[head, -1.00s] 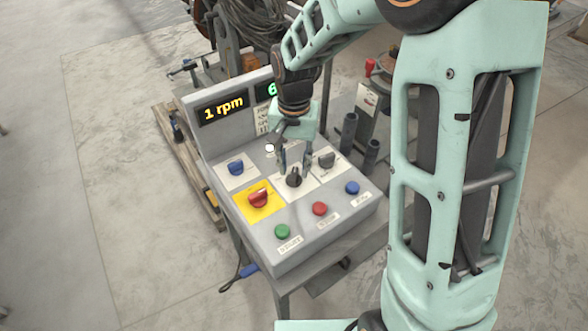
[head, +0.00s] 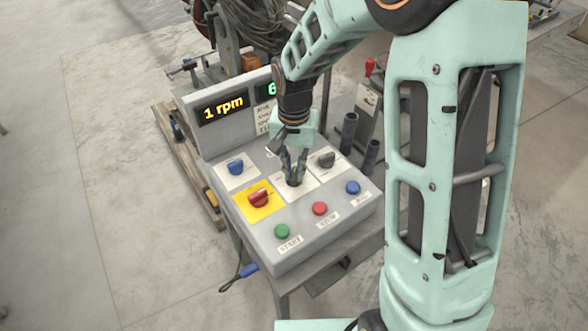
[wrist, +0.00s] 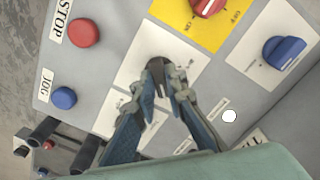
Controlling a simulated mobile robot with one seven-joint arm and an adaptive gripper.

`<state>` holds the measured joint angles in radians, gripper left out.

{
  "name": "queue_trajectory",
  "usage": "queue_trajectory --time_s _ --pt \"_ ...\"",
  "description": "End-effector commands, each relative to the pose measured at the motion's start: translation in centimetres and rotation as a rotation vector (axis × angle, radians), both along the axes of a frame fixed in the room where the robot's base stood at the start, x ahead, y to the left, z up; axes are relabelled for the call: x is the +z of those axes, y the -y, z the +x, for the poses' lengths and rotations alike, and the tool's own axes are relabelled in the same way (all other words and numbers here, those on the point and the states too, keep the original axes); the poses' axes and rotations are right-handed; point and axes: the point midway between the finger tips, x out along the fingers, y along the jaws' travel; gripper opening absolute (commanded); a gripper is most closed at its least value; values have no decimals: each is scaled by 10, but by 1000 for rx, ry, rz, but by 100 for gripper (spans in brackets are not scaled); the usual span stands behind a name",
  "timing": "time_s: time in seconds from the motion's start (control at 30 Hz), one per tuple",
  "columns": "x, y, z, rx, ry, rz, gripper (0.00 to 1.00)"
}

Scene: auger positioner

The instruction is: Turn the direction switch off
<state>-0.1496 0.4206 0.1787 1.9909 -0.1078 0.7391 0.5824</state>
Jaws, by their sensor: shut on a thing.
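A black rotary switch (head: 293,180) sits on a white plate in the middle of the sloped control panel (head: 262,240). Its label is too small to read, so I cannot confirm that it is the direction switch. My gripper (head: 294,172) points down onto it with both fingers closed around its knob. In the wrist view, the fingertips (wrist: 165,84) meet at the black knob (wrist: 156,62), which shows partly above them. The knob's exact pointing direction is mostly hidden by the fingers.
Close by are a grey knob (head: 325,160), a blue knob (head: 236,167) and a red knob (head: 258,198) on a yellow plate. Green (head: 282,231), red (head: 319,208) and blue (head: 353,187) buttons line the front edge. A display (head: 222,108) reads 1 rpm.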

Motion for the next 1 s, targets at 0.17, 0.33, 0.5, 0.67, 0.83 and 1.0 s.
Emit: queue_trajectory --time_s 0.17,0.33,0.5,0.67,0.83,1.0 --pt "0 0 0 30 1 0 0" --pt "0 0 0 111 1 0 0" --pt "0 0 1 239 2 0 0" --pt "1 0 1 378 2 0 0" --pt "1 0 1 516 2 1 0" --pt "1 0 1 633 2 0 0"
